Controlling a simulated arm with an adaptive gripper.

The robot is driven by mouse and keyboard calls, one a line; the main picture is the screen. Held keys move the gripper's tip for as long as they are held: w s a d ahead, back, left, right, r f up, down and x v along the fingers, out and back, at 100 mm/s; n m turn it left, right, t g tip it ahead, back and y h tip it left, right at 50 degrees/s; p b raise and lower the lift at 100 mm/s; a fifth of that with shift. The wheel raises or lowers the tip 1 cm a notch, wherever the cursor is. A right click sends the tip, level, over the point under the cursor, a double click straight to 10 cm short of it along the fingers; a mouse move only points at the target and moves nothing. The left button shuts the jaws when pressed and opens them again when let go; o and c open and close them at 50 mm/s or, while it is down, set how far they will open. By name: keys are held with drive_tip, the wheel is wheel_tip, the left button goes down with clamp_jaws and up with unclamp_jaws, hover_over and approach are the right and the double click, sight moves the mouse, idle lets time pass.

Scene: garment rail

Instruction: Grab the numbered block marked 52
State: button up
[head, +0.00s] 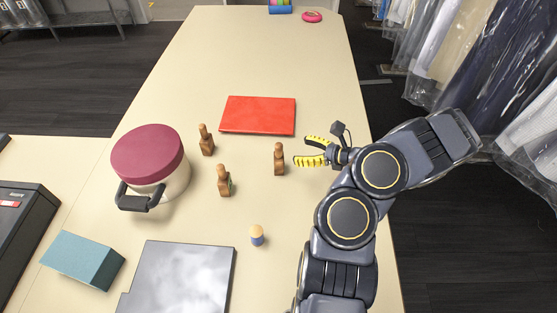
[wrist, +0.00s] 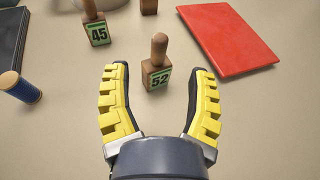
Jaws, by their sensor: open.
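The block marked 52 (wrist: 157,70) is a small wooden block with a rounded knob handle and a green number label. In the wrist view it stands upright just beyond and between my open fingers (wrist: 158,95), not touching them. In the head view the same block (head: 279,159) stands on the table just left of my gripper (head: 314,151). My gripper is open and empty, its yellow-padded fingers pointing left towards the block. A similar block marked 45 (wrist: 95,28) stands farther left; in the head view it appears to be the middle one (head: 223,181).
A third wooden block (head: 206,140) stands behind. A red flat slab (head: 258,115) lies beyond my gripper. A lidded maroon pot (head: 148,160), a small blue peg figure (head: 257,236), a grey panel (head: 185,280) and a teal box (head: 82,260) lie to the left and front. Bagged garments hang at right.

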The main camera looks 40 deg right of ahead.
sight(279, 148)
drive_tip(key=x, duration=0.7)
drive_tip(key=shift+w+f, duration=0.2)
drive_tip(key=shift+w, duration=0.1)
clamp_jaws()
